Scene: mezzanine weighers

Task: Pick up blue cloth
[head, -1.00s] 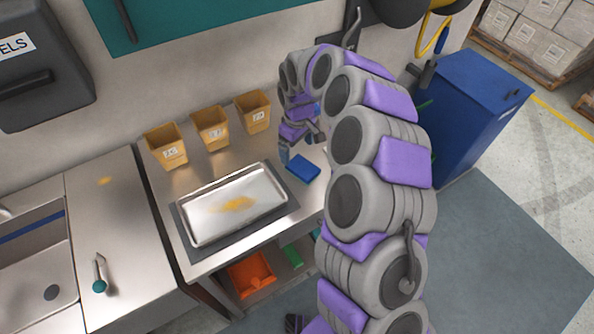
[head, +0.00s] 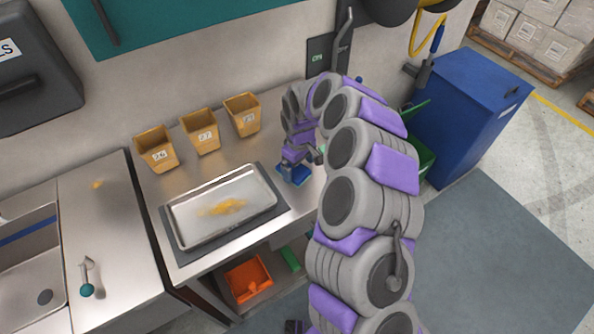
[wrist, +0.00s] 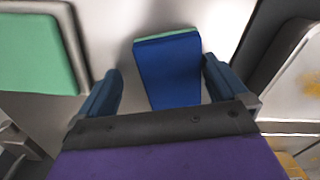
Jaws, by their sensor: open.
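The blue cloth (wrist: 168,75) is a folded flat pad with a pale green edge along its far side. It lies on the steel counter, right of the metal tray. In the head view the cloth (head: 294,174) is partly covered by my gripper (head: 291,165), which is right above it. In the wrist view my gripper (wrist: 160,92) is open, with one blue finger on each side of the cloth's near part. The right finger is very close to the cloth's edge; I cannot tell whether it touches. A gap shows at the left finger.
The metal tray (head: 180,215) with yellow powder sits on a dark mat to the left. Several tan bins (head: 200,132) stand along the wall behind. A green item (wrist: 38,55) lies on the left in the wrist view.

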